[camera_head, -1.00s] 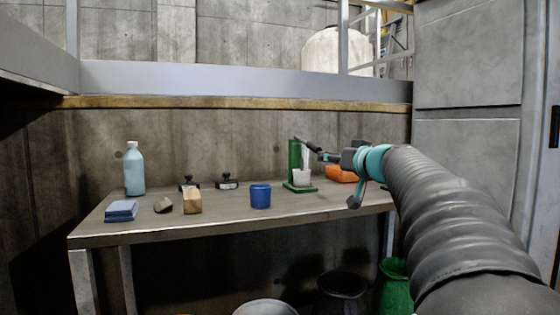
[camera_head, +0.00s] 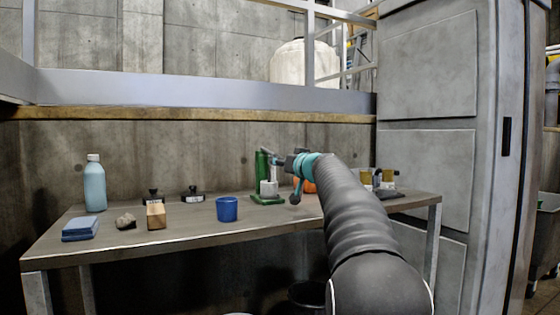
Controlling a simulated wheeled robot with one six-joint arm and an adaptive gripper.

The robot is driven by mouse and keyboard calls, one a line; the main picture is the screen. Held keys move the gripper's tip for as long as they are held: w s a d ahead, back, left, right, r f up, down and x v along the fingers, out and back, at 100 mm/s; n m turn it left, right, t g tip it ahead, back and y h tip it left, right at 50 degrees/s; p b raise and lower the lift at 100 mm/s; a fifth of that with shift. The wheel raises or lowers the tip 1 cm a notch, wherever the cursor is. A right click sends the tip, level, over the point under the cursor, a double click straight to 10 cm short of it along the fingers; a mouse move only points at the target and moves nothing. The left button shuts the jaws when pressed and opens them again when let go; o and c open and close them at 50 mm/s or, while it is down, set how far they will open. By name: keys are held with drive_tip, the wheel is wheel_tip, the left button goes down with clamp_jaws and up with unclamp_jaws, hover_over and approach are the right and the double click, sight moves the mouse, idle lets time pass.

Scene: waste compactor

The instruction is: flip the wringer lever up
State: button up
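The wringer is a green upright post (camera_head: 262,166) on a green base, standing on the table near its back right. A light cup-shaped part (camera_head: 268,188) sits in front of the post. Its lever (camera_head: 270,154) shows as a short dark bar near the top of the post, slanting down to the right toward my gripper. My gripper (camera_head: 286,165) is just right of the post at about the lever's height. One dark finger hangs down below the teal wrist. Whether the gripper touches the lever, and how far its fingers are apart, cannot be made out.
A blue cup (camera_head: 227,209) stands left of the wringer. Further left are a wooden block (camera_head: 156,216), a stone (camera_head: 126,221), blue sponges (camera_head: 80,229) and a bottle (camera_head: 94,184). An orange object (camera_head: 308,186) is partly behind my arm. A grey cabinet (camera_head: 425,180) stands at right.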

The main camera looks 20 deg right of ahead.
drive_tip(key=shift+w, duration=0.55)
clamp_jaws()
